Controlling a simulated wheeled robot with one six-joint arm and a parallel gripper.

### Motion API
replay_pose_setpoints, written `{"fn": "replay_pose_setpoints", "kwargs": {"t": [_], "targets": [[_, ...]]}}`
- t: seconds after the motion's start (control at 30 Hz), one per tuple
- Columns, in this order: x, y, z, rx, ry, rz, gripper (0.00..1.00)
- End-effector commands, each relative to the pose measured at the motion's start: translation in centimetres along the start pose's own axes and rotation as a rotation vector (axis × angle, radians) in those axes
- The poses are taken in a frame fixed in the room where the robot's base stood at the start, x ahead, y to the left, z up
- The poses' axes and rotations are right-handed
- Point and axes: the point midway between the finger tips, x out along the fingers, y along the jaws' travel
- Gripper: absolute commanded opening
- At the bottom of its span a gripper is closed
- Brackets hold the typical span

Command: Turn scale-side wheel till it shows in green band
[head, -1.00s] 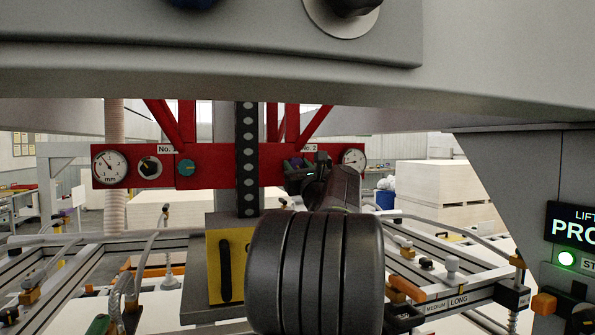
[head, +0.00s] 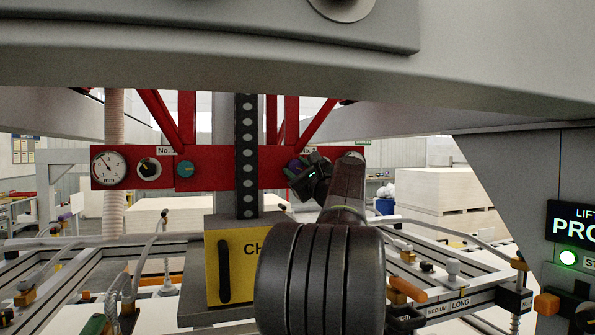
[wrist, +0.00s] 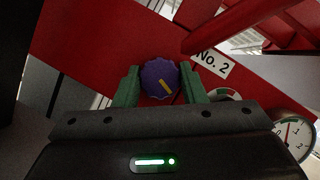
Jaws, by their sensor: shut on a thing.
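A purple wheel (wrist: 159,77) with a yellow pointer mark sits on the red panel (wrist: 95,40) under the "No. 2" label. My gripper (wrist: 160,84) is shut on this wheel, with one green finger on each side. In the wrist view the yellow mark points down and right. Right of the wheel is a small round dial (wrist: 229,93) with a green part, half hidden by my gripper. Further right is a white gauge (wrist: 291,134) with numbers, its needle near upright. In the head view the purple wheel (head: 291,168) shows beside my gripper, and my arm hides the No. 2 gauge.
A dark vertical rail (head: 247,150) and a yellow plate (head: 225,280) stand left of my arm. A grey beam crosses above.

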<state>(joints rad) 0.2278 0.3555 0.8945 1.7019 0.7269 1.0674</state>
Motion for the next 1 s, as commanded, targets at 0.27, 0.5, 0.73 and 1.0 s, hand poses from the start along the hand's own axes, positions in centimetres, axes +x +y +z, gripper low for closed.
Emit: {"fn": "replay_pose_setpoints", "kwargs": {"t": [0.27, 0.5, 0.73, 1.0], "targets": [[0.0, 0.0, 0.0, -0.001, 0.000, 0.000, 0.15], [0.0, 0.0, 0.0, 0.000, 0.000, 0.000, 0.59], [-0.2, 0.0, -0.1, 0.000, 0.000, -0.001, 0.59], [-4.4, 0.1, -0.3, -0.002, 0.002, -0.004, 0.59]]}}
